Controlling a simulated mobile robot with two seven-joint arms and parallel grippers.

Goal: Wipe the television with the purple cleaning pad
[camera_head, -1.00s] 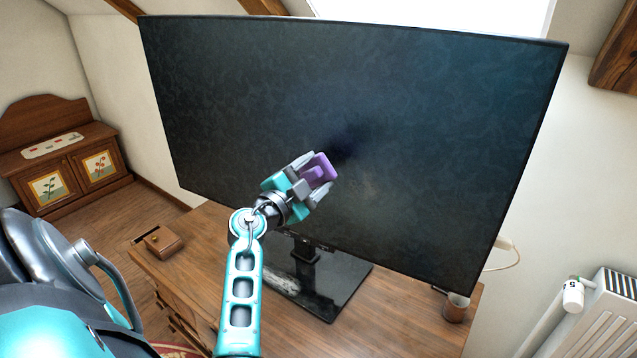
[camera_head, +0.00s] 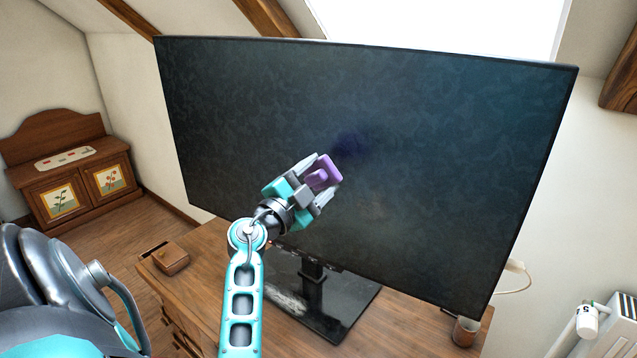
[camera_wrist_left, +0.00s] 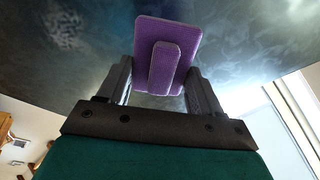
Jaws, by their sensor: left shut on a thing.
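The television (camera_head: 420,150) is a large dark flat screen on a black stand (camera_head: 330,305), set on a wooden cabinet. Its screen has a mottled, dusty-looking pattern. My left gripper (camera_head: 319,182) is shut on the purple cleaning pad (camera_head: 328,168) and holds it in front of the lower middle of the screen. In the left wrist view, the pad (camera_wrist_left: 185,45) faces the screen (camera_wrist_left: 70,45), with its ridge between the fingers. I cannot tell whether the pad touches the screen. My right gripper is not in view.
The wooden cabinet top (camera_head: 225,240) carries a small wooden box (camera_head: 171,258) at left and a cup (camera_head: 465,332) at right. A low wooden cupboard (camera_head: 65,170) stands at the far left. A white radiator (camera_head: 620,325) is at the lower right.

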